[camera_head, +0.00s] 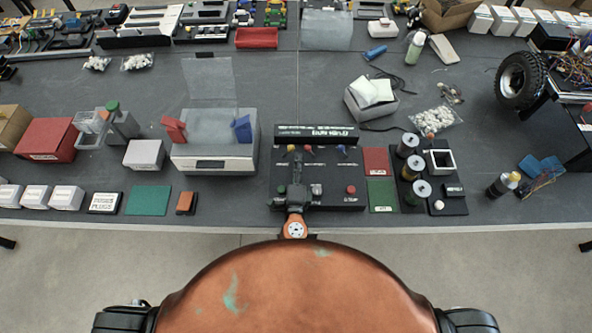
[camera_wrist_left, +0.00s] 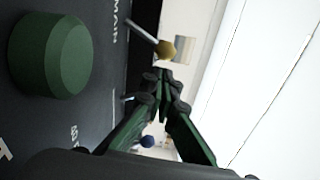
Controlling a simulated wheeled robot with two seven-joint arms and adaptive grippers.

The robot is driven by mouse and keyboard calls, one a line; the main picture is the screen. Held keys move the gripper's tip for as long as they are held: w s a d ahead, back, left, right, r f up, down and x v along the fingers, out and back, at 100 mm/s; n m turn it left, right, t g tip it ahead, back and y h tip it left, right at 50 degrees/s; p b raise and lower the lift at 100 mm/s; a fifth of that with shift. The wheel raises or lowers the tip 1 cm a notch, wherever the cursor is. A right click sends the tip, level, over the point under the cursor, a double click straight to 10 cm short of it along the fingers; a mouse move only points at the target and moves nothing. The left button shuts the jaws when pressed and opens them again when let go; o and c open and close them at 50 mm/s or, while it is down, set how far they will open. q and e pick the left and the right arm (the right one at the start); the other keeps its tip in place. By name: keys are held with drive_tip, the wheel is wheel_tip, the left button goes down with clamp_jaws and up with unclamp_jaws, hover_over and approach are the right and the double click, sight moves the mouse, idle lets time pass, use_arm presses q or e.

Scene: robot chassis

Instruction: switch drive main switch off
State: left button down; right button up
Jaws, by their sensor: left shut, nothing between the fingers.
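The black switch panel (camera_head: 335,182) lies at the table's front edge in the head view. Along its back part stand toggle levers with yellow (camera_head: 290,148), red (camera_head: 307,148) and blue (camera_head: 341,150) tips. In the left wrist view a metal lever with a yellow ball tip (camera_wrist_left: 165,48) stands beside the word "MAIN". A blue-tipped lever (camera_wrist_left: 147,141) shows lower down, partly behind the fingers. My left gripper (camera_head: 297,166) is over the panel, fingers shut and empty. In the wrist view its fingertips (camera_wrist_left: 164,76) appear close to the yellow tip; contact cannot be told.
A large green knob (camera_wrist_left: 50,55) rises from the panel beside the gripper. A red button (camera_head: 351,190) sits at the panel's right. Red (camera_head: 376,161) and green (camera_head: 381,194) mats lie beside it, then a black tray with cans. A grey bin (camera_head: 215,157) stands left.

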sight(288, 151)
use_arm(q)
drive_tip(key=shift+w, duration=0.95)
drive_tip(key=n+b, duration=0.1)
drive_tip(key=b, duration=0.1)
drive_tip(key=a+n+b, duration=0.1)
drive_tip(key=n+b, duration=0.1)
drive_tip(key=shift+a+r+n+b, duration=0.1)
drive_tip(key=shift+r+n+b, duration=0.1)
drive_tip(key=shift+n+b, duration=0.2)
drive_tip(key=shift+a+r+n, duration=0.25)
drive_tip(key=shift+n, duration=0.05)
drive_tip(key=shift+r, duration=0.1)
drive_tip(key=shift+s, duration=0.15)
